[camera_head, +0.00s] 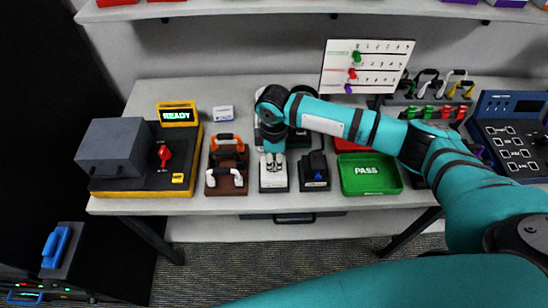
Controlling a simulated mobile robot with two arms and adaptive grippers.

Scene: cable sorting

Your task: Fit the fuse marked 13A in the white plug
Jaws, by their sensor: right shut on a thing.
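My right gripper (273,161) points down over a white block (273,183) near the table's front edge. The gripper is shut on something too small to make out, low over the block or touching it. The block may be the white plug, but its details are too small to tell. I cannot read a 13A marking on any fuse. My left gripper is not in view.
Left of the block stands a brown rack (226,186) with orange and white pieces. Right are a dark blue-marked holder (315,181) and a green PASS tray (370,187). A yellow-black READY station (143,187) stands at left. My right arm covers the table's back middle.

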